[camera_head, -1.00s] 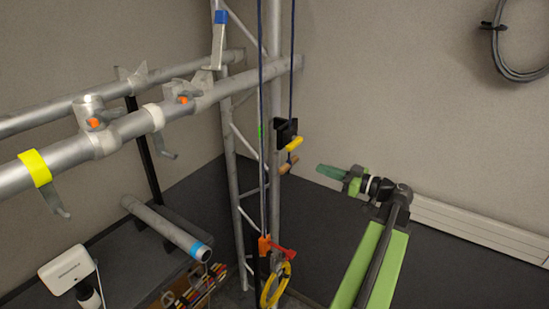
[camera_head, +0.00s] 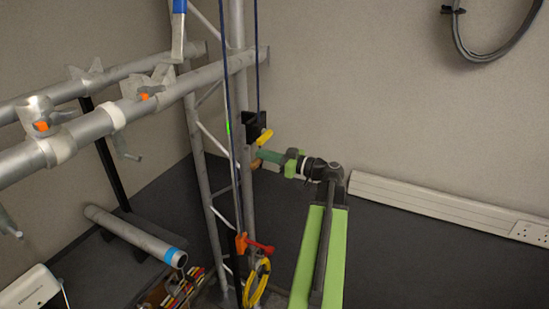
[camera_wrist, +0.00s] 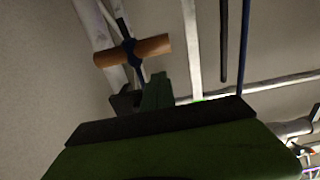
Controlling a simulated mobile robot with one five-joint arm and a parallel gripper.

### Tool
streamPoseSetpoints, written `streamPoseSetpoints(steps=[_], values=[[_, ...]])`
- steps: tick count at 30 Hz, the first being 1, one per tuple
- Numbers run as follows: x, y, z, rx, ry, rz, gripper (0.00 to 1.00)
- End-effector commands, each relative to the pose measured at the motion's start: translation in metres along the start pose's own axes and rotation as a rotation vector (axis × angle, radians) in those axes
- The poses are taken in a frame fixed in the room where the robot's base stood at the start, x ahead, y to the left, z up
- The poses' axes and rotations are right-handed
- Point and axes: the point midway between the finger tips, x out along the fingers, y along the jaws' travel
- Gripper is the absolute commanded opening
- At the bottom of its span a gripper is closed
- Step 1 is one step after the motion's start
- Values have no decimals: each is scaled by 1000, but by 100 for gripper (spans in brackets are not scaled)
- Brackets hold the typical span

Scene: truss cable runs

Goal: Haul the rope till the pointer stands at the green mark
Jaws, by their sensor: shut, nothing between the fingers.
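The dark blue rope (camera_head: 257,75) hangs along the truss tower. A wooden toggle handle (camera_head: 256,163) is at its lower end; in the wrist view the handle (camera_wrist: 150,48) has the rope knotted round its middle. My green gripper (camera_head: 264,156) is shut and empty, its tips beside the handle in the head view. In the wrist view the fingers (camera_wrist: 157,88) point toward the handle and look just short of it. The green mark (camera_head: 228,127) is on the tower's left side. I cannot clearly make out the pointer.
A black block (camera_head: 256,122) with a yellow lever (camera_head: 265,137) sits just above the handle. An orange clamp with a red lever (camera_head: 262,248) and a yellow coil (camera_head: 257,285) are lower on the tower. Horizontal truss pipes (camera_head: 200,85) extend left.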

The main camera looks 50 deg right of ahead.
Motion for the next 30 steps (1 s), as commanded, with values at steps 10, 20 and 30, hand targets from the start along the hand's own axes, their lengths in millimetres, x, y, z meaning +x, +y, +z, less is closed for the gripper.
streamPoseSetpoints(steps=[10,20,30], values=[[6,-1,21,0,0,-3,0],[6,-1,23,0,0,-3,0],[5,-2,64,0,-2,-4,0]])
